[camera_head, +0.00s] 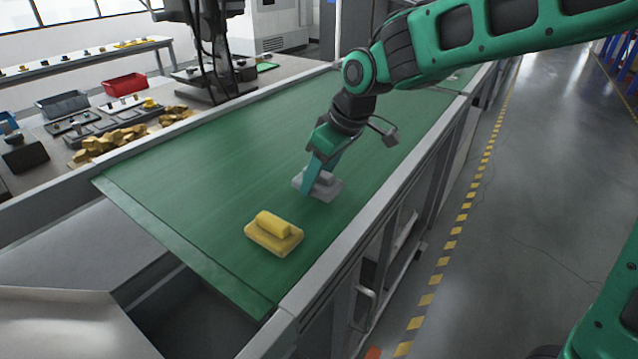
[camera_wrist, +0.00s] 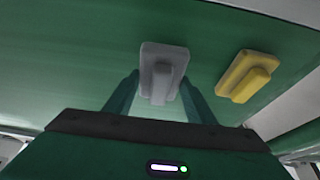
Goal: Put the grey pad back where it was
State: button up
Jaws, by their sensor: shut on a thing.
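The grey pad (camera_head: 328,188) is a flat block with a raised grip on top. My gripper (camera_head: 318,180) is at it, over the green belt, with its fingers on either side of the raised grip. In the wrist view the grey pad (camera_wrist: 172,58) shows between the two fingertips of my gripper (camera_wrist: 160,88), shut on its grip. Whether the pad touches the belt or hangs just above it I cannot tell. The far side of the grip is partly hidden by the fingers in the head view.
A yellow pad (camera_head: 272,236) of the same shape lies on the green belt (camera_head: 200,180), nearer the belt's end; it also shows in the wrist view (camera_wrist: 246,78). Metal rails edge the belt. The belt to the left is clear. A side table (camera_head: 60,170) holds bins and yellow parts.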

jog(key=shift+f, duration=1.1)
jog(key=o, duration=1.1)
jog(key=shift+f, duration=0.1)
jog(key=v, duration=1.2)
